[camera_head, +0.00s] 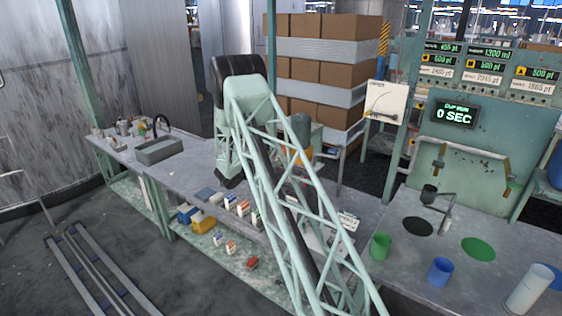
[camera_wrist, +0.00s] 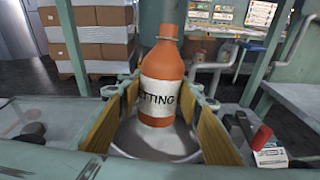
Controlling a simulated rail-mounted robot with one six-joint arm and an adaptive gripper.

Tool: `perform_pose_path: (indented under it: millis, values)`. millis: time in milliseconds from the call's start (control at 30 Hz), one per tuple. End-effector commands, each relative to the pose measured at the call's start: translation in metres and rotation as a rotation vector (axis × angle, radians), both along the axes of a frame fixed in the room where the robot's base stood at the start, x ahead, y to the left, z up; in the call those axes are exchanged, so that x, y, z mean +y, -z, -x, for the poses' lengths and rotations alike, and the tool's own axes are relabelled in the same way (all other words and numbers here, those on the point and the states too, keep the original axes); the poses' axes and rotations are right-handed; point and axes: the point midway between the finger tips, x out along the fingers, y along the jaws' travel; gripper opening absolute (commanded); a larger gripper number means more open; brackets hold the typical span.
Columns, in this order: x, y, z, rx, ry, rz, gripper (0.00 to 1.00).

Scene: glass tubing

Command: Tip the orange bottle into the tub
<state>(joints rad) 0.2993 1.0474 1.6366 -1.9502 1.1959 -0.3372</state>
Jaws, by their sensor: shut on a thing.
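The orange bottle (camera_wrist: 162,62) has a white label with dark letters ending in "TTING" and stands upright in the wrist view. My gripper (camera_wrist: 160,108) has it between its two yellow-padded fingers and is shut on it. A pale grey round vessel or rim (camera_wrist: 185,150) shows below and around the bottle's base; I cannot tell whether it is the tub. In the head view, an orange patch (camera_head: 303,154) shows behind my arm's lattice, below a grey cylinder (camera_head: 301,130); I cannot tell whether it is the bottle. My gripper cannot be made out there.
Stacked brown boxes (camera_head: 325,55) stand behind the bench. A green cup (camera_head: 380,246), a blue cup (camera_head: 440,271) and a pale cylinder (camera_head: 530,288) stand on the right table. A sink (camera_head: 160,150) is at the left bench. A red-handled item (camera_wrist: 261,137) lies right of my fingers.

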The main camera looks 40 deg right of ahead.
Motion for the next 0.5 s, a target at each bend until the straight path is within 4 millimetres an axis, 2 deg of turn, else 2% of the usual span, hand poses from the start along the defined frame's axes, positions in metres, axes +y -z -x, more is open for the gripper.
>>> perform_pose_path:
  millis: [500]
  values:
    - [-0.015, 0.003, 0.005, 0.051, 0.002, 0.174, 0.2]
